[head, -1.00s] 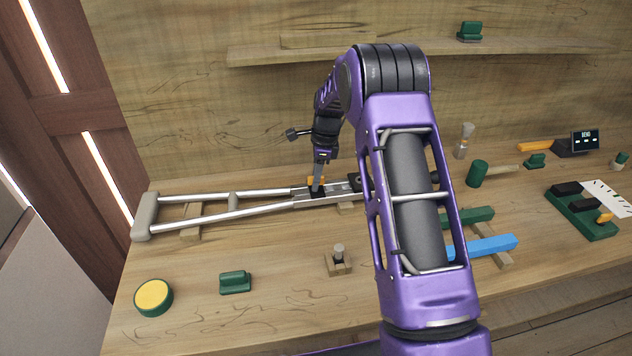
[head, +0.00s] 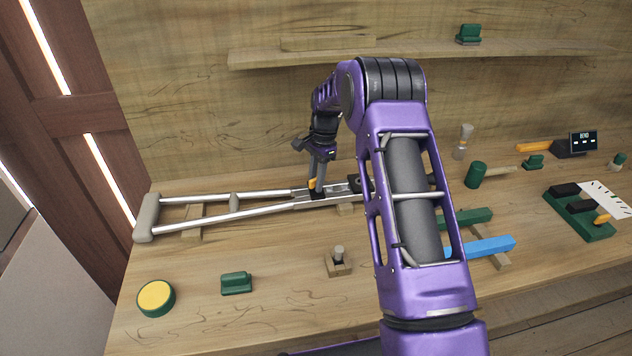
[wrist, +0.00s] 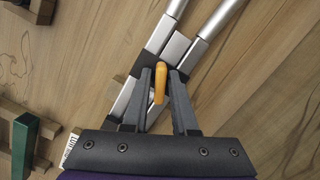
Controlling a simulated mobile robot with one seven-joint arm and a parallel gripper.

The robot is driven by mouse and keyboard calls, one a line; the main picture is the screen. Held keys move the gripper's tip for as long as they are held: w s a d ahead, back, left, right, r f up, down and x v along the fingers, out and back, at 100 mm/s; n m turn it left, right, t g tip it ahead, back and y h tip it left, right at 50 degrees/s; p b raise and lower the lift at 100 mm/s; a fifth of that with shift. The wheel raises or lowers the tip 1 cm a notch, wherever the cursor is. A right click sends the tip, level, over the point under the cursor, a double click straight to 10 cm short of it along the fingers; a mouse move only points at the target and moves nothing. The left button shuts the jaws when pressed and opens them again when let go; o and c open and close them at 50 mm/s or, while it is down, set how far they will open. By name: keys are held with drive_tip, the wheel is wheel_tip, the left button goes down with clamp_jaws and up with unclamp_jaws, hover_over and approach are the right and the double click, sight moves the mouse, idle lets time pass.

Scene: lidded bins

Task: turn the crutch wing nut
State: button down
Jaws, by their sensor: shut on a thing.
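The crutch (head: 215,225) lies flat on the workbench, with its grey padded end at the left and its metal joint under my gripper. The orange wing nut (head: 312,184) sits on the dark block at that joint. In the wrist view the wing nut (wrist: 160,82) stands edge-on between my two grey fingers. My gripper (head: 317,186) points down from above and is shut on the wing nut. It also shows in the wrist view (wrist: 162,80). Part of the crutch's right end is hidden behind my arm.
A yellow-topped green disc (head: 156,298), a green block (head: 236,283) and a wooden block with a peg (head: 339,262) stand in front. Blue (head: 482,247) and green bars lie right. A shelf (head: 420,55) runs along the back wall. The front left bench is mostly clear.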

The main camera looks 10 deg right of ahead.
drive_tip(key=shift+n, duration=0.4)
drive_tip(key=n, duration=0.3)
drive_tip(key=shift+g, duration=0.3)
drive_tip(key=shift+n, duration=0.5)
drive_tip(key=n+h, duration=0.1)
drive_tip(key=n, duration=0.3)
drive_tip(key=c, duration=1)
unclamp_jaws()
drive_tip(key=shift+o, duration=0.2)
drive_tip(key=shift+r, duration=0.1)
drive_tip(key=shift+r, duration=2.4)
